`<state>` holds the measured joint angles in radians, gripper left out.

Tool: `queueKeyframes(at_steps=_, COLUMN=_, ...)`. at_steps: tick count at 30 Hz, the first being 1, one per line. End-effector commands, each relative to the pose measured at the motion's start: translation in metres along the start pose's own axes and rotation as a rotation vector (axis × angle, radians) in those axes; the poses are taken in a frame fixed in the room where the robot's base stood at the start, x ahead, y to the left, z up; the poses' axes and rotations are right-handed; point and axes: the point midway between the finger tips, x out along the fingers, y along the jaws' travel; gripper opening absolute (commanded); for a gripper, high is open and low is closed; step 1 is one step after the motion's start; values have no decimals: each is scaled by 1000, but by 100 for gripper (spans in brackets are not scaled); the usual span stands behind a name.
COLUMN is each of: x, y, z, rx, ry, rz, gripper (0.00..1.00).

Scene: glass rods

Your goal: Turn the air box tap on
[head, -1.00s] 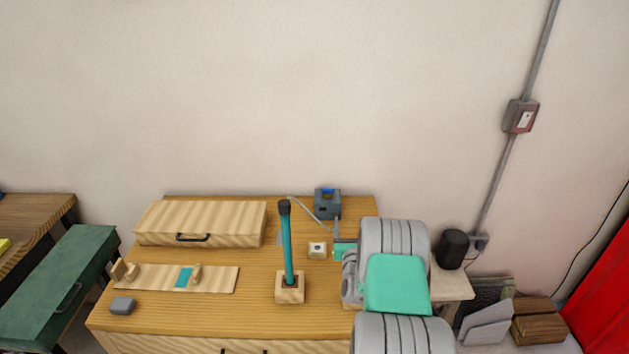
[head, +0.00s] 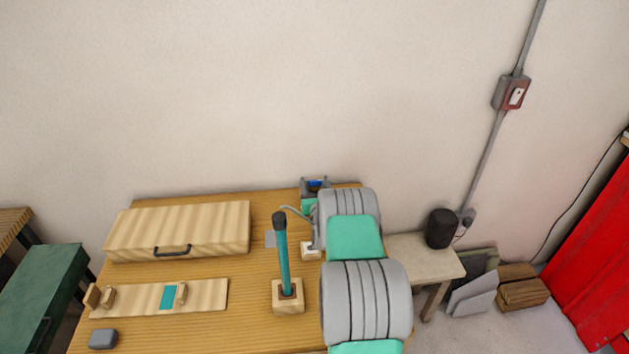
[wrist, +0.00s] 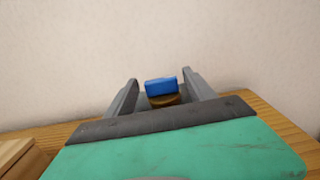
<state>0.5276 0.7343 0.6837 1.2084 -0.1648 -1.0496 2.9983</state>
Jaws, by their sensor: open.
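The air box (head: 306,191) is a small dark grey box at the back edge of the wooden bench, partly hidden by my arm. Its blue tap (head: 317,183) shows on top. In the wrist view the blue tap (wrist: 161,87) sits on a round brass-coloured part (wrist: 165,100). My gripper (wrist: 160,77) is open, with one grey finger on each side of the tap. A gap shows between the tap and each finger, and I see no contact. In the head view my arm hides most of the gripper.
An upright teal rod with a dark cap (head: 283,255) stands in a wooden block left of my arm. A wooden case (head: 180,228) and a rod rest board (head: 205,295) lie further left. A small pale block (head: 310,252) is close beside my arm. The wall is behind the box.

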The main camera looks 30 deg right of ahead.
Motion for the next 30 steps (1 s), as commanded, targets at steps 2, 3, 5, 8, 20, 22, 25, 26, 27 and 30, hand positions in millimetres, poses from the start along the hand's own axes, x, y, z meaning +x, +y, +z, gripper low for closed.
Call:
queueKeyframes(at_steps=2, x=4, y=-1, z=0, rx=0, ry=-1, rz=-1, gripper=63)
queueKeyframes(at_steps=3, x=4, y=-1, z=0, rx=0, ry=0, rz=-1, gripper=63)
queueKeyframes(at_steps=5, x=4, y=-2, z=0, rx=0, ry=0, rz=-2, gripper=63)
queueKeyframes(at_steps=8, x=4, y=-2, z=0, rx=0, ry=0, rz=-3, gripper=63)
queueKeyframes(at_steps=20, x=4, y=-3, z=0, rx=0, ry=0, rz=-4, gripper=31)
queueKeyframes(at_steps=22, x=4, y=-3, z=0, rx=0, ry=0, rz=-4, gripper=25)
queueKeyframes(at_steps=25, x=4, y=-3, z=0, rx=0, ry=0, rz=-4, gripper=17)
queueKeyframes(at_steps=26, x=4, y=-3, z=0, rx=0, ry=0, rz=-4, gripper=15)
queueKeyframes(at_steps=27, x=4, y=-3, z=0, rx=0, ry=0, rz=-4, gripper=11)
queueKeyframes(at_steps=30, x=4, y=-3, z=0, rx=0, ry=0, rz=-4, gripper=3)
